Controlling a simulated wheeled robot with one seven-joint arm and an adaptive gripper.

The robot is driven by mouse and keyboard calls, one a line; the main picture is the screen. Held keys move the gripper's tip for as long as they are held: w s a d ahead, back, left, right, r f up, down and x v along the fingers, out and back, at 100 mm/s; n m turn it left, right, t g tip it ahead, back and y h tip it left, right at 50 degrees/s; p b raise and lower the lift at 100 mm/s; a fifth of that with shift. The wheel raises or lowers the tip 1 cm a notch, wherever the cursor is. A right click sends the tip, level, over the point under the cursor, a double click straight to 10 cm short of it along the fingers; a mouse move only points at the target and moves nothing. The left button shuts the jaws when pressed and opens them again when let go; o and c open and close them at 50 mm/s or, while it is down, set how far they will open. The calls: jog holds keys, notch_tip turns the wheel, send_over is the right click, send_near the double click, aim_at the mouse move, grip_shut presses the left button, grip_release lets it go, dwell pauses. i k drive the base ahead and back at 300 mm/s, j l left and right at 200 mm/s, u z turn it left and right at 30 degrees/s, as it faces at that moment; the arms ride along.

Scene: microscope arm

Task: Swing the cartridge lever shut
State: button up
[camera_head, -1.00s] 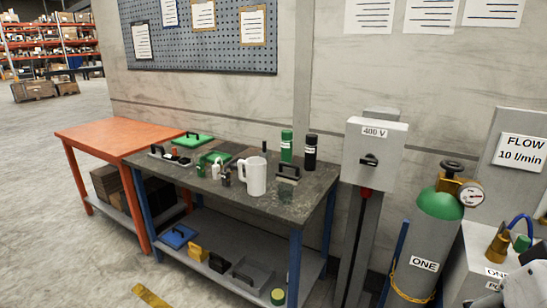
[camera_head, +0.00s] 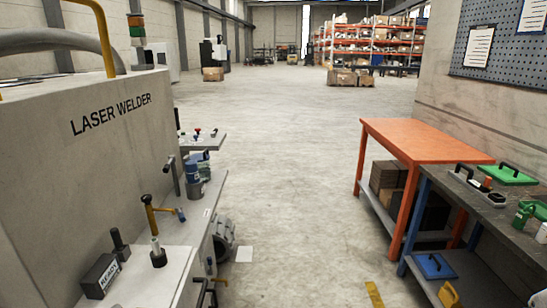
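No part is labelled as the cartridge lever, and I cannot tell for certain which one it is. A brass lever (camera_head: 149,214) stands tilted on the ledge of the laser welder (camera_head: 60,160) at the left. A short rod with a blue end (camera_head: 178,213) juts to the right beside it. Small handles (camera_head: 205,292) show low on the welder's side, partly cut off by the bottom edge. My gripper is not in view.
A black knob on a post (camera_head: 157,252) and a small READY box (camera_head: 101,277) are on the welder's ledge. An orange table (camera_head: 425,140) and a dark workbench (camera_head: 500,215) stand at the right. The concrete floor (camera_head: 280,170) between is mostly clear.

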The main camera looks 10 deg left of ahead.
aim_at(172, 158)
jog(key=i+u, duration=0.3)
jog(key=u, duration=0.2)
jog(key=i+u, duration=0.25)
jog(key=u, duration=0.25)
jog(key=i+l+u, duration=0.2)
jog(key=u, duration=0.3)
jog(key=i+l, duration=0.4)
jog(key=i+l+z, duration=0.15)
jog(key=i+l, duration=0.2)
jog(key=i, duration=0.2)
jog(key=i+l, duration=0.35)
jog(key=i, duration=0.15)
jog(key=i+l+z, duration=0.1)
jog(key=i+l, duration=0.2)
jog(key=i, duration=0.2)
